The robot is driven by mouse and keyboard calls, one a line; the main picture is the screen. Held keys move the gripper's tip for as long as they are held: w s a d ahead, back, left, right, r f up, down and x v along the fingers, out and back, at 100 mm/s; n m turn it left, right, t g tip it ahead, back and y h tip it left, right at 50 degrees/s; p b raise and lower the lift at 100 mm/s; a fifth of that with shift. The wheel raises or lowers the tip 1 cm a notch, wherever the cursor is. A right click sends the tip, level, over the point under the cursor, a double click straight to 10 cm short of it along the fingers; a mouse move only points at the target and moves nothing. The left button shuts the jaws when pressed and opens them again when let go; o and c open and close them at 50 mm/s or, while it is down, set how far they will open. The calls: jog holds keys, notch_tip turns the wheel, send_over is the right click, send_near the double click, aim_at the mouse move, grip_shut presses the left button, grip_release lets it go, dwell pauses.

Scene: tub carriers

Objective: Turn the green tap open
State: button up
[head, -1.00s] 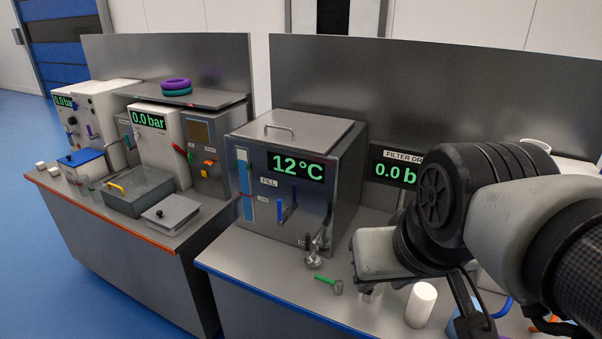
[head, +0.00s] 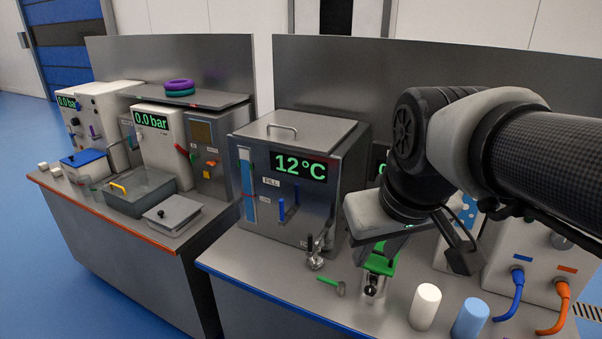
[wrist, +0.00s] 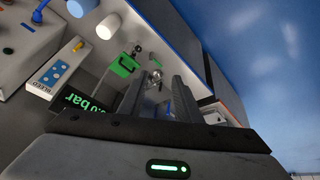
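A small green lever with a grey metal end (head: 331,285) lies low over the bench near its front edge in the head view; I take it for the green tap's handle. A metal outlet fitting (head: 315,256) stands just behind it, under the 12 °C tank, and also shows in the wrist view (wrist: 155,77). My gripper (wrist: 159,82) is open and empty, its two fingers apart and pointing towards the outlet fitting. No contact is visible.
A green block (head: 381,262) with a metal piece in front stands right of the lever, also in the wrist view (wrist: 123,66). A white cylinder (head: 425,307) and a blue cylinder (head: 470,319) stand further right. The tank (head: 300,185) rises behind.

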jog(key=w+f+n+g+b, duration=0.1)
jog(key=w+f+n+b, duration=0.25)
jog(key=w, duration=0.55)
jog(key=n+g+h+b, duration=0.1)
jog(key=n+g+b, duration=0.1)
jog(key=n+b, duration=0.45)
send_over(321, 277)
jog(key=s+a, duration=0.2)
jog(key=s, duration=0.1)
notch_tip(321, 277, down, 19)
jog(key=w+f, duration=0.1)
jog(key=f, duration=0.4)
jog(key=d+f+b, duration=0.1)
jog(key=f, duration=0.5)
jog(key=w+f, duration=0.1)
jog(key=f, duration=0.4)
jog(key=shift+w+d+f+b, duration=0.3)
jog(key=shift+w+f+b, duration=0.05)
jog(key=shift+b, duration=0.05)
grip_shut()
